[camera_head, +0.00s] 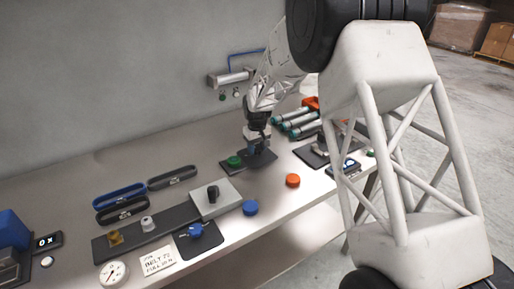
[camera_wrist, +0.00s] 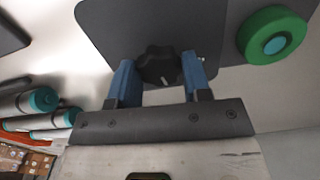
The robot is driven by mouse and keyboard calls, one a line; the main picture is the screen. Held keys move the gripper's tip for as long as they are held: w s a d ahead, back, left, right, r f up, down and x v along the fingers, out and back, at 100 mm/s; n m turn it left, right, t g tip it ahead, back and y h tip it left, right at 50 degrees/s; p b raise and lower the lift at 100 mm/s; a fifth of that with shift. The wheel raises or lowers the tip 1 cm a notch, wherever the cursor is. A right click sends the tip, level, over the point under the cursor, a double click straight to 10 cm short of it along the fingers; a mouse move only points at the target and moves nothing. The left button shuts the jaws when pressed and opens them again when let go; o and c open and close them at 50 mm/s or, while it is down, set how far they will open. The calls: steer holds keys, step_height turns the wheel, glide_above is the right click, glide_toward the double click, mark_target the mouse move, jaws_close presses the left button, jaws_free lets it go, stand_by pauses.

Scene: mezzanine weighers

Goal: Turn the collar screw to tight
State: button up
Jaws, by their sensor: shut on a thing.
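The collar screw is a black lobed knob (camera_wrist: 160,68) with a small white pointer mark, set on a dark plate (camera_wrist: 110,25) in the wrist view. My gripper (camera_wrist: 160,78) has its blue fingers on the left and right sides of the knob, shut on it. In the head view my gripper (camera_head: 256,143) points down at the dark plate (camera_head: 262,160), and the knob is hidden there.
Rollers with teal ends (camera_head: 300,122) lie behind and right of my gripper. An orange knob (camera_head: 292,180) and a blue knob (camera_head: 250,207) stand near the table's front edge. A grey box with a black switch (camera_head: 224,200) stands to the left.

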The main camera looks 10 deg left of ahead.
mark_target(257, 149)
steer(key=m, duration=1.3)
steer(key=shift+m, duration=0.4)
steer(key=o, duration=0.9)
steer(key=shift+r, duration=0.15)
steer(key=shift+r, duration=3.8)
